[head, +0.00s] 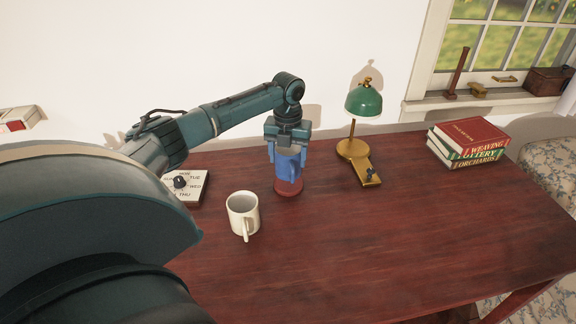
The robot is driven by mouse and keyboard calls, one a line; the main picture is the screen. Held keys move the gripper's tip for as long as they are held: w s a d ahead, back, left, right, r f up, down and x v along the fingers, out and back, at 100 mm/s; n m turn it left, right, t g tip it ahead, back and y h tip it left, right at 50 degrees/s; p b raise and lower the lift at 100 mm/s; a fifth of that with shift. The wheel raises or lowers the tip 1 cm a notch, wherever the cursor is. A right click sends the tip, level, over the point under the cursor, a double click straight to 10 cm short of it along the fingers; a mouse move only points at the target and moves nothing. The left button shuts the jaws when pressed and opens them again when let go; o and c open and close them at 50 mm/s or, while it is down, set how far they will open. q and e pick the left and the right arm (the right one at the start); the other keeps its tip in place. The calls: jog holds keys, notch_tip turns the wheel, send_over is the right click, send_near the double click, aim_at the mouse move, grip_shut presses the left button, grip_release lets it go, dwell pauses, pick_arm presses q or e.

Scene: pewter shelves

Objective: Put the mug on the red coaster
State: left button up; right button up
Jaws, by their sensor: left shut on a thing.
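A white mug (243,216) stands upright and empty on the dark red table, its handle toward the front. Behind it and to the right is a round red coaster (289,188), partly hidden by a blue object (288,168). My left gripper (287,150) points down and is shut on this blue object, whose lower end is at the coaster. I cannot tell whether it rests on the coaster or hangs just above it. The mug is apart from the gripper and the coaster. My right gripper is not in view.
A green-shaded brass lamp (363,100) stands at the back of the table (400,245). Books (467,142) are stacked at the back right. A day dial (190,188) lies left of the mug, partly behind my arm. The table's front and right are clear.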

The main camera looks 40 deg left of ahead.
aim_at(288, 165)
pick_arm(q)
jog(key=shift+f, duration=1.65)
jog(key=shift+f, duration=0.15)
jog(key=o, duration=1.2)
notch_tip(288, 165, up, 12)
